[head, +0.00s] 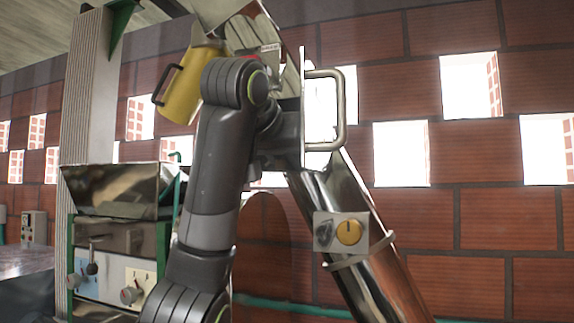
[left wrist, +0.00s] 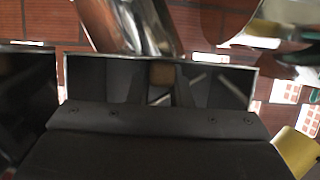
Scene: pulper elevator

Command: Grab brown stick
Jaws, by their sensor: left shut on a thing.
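My left gripper (head: 284,132) is at the end of my raised arm in the middle of the head view, in front of the metal chute and partly hidden by my own wrist. In the left wrist view the two dark fingers (left wrist: 162,86) are closed in on a small brown piece, the brown stick (left wrist: 162,74), seen nearly end-on. Only a short part of the stick shows; its length is hidden. I cannot make out the stick in the head view. My right gripper is in neither view.
A shiny metal pipe (head: 385,265) slopes down to the right, with a yellow-knobbed plate (head: 349,232) on it. A metal handle (head: 341,110) is close to my gripper. A yellow jug (head: 186,88) is to the left, above a green-framed machine (head: 112,190). A brick wall stands behind.

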